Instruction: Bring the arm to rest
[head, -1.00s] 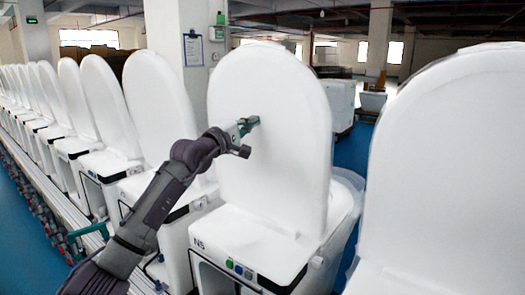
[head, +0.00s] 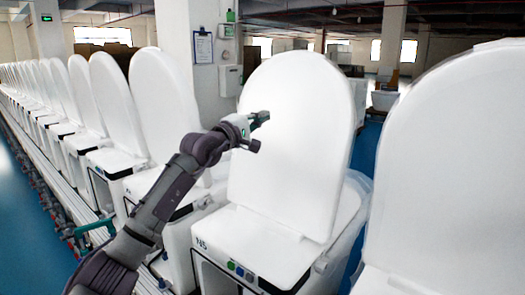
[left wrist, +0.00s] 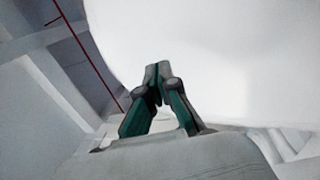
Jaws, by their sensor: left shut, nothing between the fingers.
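My left arm comes in from the lower left in the head view. My left gripper (head: 262,117) is held up in front of the raised white lid of the toilet marked N5 (head: 290,170). I cannot tell whether it touches the lid. In the left wrist view the green and grey fingers (left wrist: 156,72) are closed together with nothing between them, and a large white surface (left wrist: 220,50) fills the view beyond them. My right gripper is not in view.
A long row of white toilets with raised lids (head: 115,95) runs back to the left on a rail line. Another raised lid (head: 450,160) stands close at the right. A pillar with a clipboard (head: 203,47) stands behind. Blue floor (head: 30,225) is clear at the left.

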